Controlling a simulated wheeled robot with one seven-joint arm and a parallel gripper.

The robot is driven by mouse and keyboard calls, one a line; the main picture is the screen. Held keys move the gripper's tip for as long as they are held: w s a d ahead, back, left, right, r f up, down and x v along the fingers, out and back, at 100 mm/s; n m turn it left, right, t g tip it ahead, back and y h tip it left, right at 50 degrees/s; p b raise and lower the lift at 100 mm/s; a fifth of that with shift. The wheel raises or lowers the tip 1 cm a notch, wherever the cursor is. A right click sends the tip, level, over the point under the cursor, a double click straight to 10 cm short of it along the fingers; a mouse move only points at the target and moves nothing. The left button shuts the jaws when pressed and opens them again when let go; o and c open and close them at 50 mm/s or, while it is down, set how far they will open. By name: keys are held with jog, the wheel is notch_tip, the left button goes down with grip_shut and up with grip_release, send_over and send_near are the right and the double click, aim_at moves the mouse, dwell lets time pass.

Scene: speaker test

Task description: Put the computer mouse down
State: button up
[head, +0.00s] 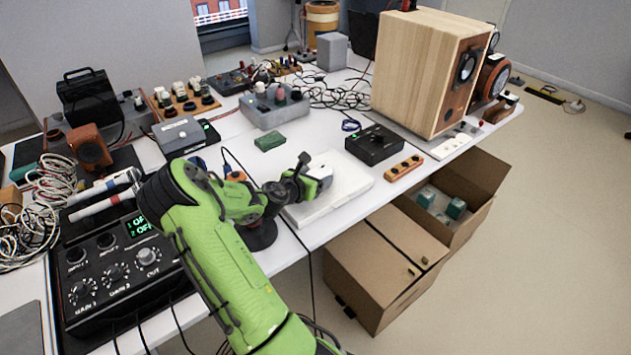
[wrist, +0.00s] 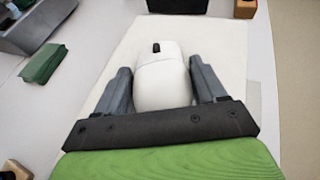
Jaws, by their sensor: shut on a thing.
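The computer mouse is white with a dark scroll wheel and sits between my gripper's fingers in the wrist view (wrist: 162,78). My gripper (wrist: 163,88) is shut on its sides, with one grey finger on each side. In the head view, my gripper (head: 309,178) is over the flat white pad (head: 350,188) near the table's front edge, and the mouse is partly hidden by the fingers. The pad also lies under the mouse in the wrist view (wrist: 228,45). I cannot tell whether the mouse touches the pad.
A green block (head: 269,141) lies behind my gripper. A black control box (head: 374,143) and an orange wooden block (head: 403,168) stand to the right. A large wooden speaker (head: 420,70) is farther back.

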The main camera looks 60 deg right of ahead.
jog(key=shift+r, duration=0.15)
jog(key=o, duration=1.1)
